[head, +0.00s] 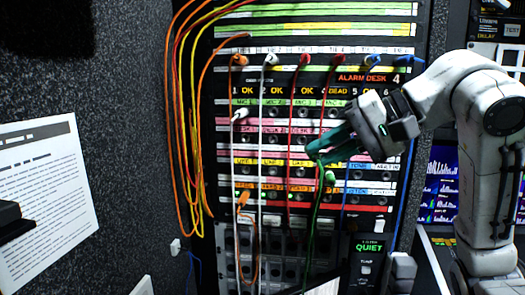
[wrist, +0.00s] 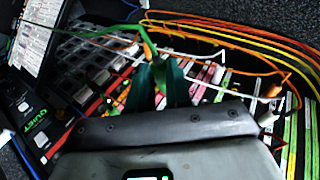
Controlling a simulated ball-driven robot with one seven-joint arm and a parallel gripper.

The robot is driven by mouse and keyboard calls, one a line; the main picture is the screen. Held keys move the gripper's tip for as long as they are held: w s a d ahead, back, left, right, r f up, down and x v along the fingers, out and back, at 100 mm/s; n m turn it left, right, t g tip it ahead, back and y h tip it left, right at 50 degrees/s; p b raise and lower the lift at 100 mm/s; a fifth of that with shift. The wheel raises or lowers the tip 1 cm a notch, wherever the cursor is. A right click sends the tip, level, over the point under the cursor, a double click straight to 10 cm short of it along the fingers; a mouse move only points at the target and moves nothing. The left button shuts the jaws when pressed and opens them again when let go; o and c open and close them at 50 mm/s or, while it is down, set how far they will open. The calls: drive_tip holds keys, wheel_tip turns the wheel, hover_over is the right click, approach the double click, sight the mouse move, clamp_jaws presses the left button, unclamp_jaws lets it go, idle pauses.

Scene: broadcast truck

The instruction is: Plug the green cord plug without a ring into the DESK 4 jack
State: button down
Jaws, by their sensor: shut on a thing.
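My gripper (head: 318,151) has teal fingers and is in front of the middle right of the patch panel (head: 222,150). It is shut on a green plug, mostly hidden between the fingers; its green cord shows in the wrist view (wrist: 148,40) rising from the fingertips (wrist: 160,82). A second green plug (head: 330,177) is just below the fingers in the head view, its cord hanging down. I cannot tell whether either plug has a ring. The DESK 4 jack is not readable; the small labels are blurred and my gripper covers part of that area. A display above reads ALARM DESK 4 (head: 368,78).
Red, white, blue and orange plugs line the top jack row, such as a red plug (head: 305,59). Their cords hang across the panel front. Orange and yellow cords (head: 185,120) loop at its left. A white paper (head: 45,195) is on the left wall.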

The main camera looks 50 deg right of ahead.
drive_tip(key=s+d+m+h, duration=0.1)
drive_tip(key=s, duration=0.1)
drive_tip(key=s+d+f+m+t, duration=0.1)
drive_tip(key=d, duration=0.1)
drive_tip(key=shift+s+d+h, duration=0.3)
drive_tip(key=shift+s+h, duration=0.05)
drive_tip(key=shift+h, duration=0.05)
drive_tip(key=shift+a+r+p, duration=0.1)
drive_tip(key=shift+p, duration=0.3)
drive_tip(key=shift+w+d, duration=0.5)
drive_tip(key=shift+d, duration=0.35)
drive_tip(key=shift+w+d, duration=0.5)
drive_tip(key=shift+d, duration=0.3)
drive_tip(key=shift+w+d, duration=0.5)
drive_tip(key=shift+d, duration=0.35)
drive_tip(key=shift+p, duration=1.3)
drive_tip(key=shift+w+d+p, duration=0.3)
drive_tip(key=shift+w+d, duration=0.25)
drive_tip(key=shift+d, duration=0.35)
drive_tip(key=shift+w+d+p, duration=0.3)
drive_tip(key=shift+w+d, duration=0.2)
drive_tip(key=shift+d, duration=0.35)
drive_tip(key=c, duration=1)
unclamp_jaws()
